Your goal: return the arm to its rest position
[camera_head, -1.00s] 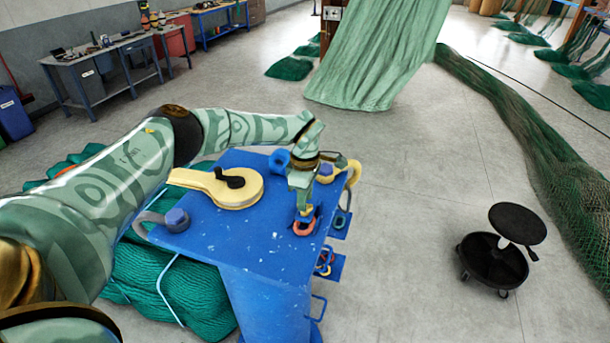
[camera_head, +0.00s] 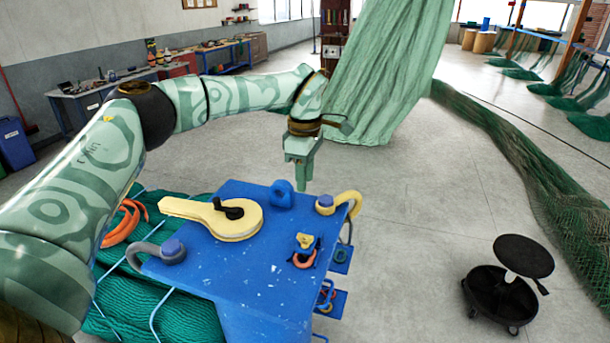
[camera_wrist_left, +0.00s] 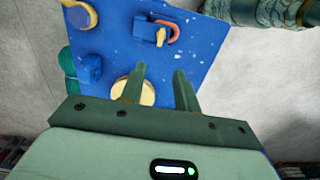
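My left gripper (camera_head: 300,180) hangs fingers down in the head view, raised above the far part of the blue table (camera_head: 252,290). In the left wrist view my left gripper (camera_wrist_left: 160,70) shows two green fingers apart with nothing between them. An orange shackle with a yellow piece (camera_head: 304,250) lies on the tabletop, apart from the gripper. It also shows in the left wrist view (camera_wrist_left: 160,32). My left arm reaches in from the left, bent at the elbow. My right gripper is in neither view.
The tabletop carries a yellow disc tool with black handle (camera_head: 228,218), a blue block (camera_head: 283,194) and hooks on corner posts. Green netting (camera_head: 130,280) is heaped left of it. Floor between is clear.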

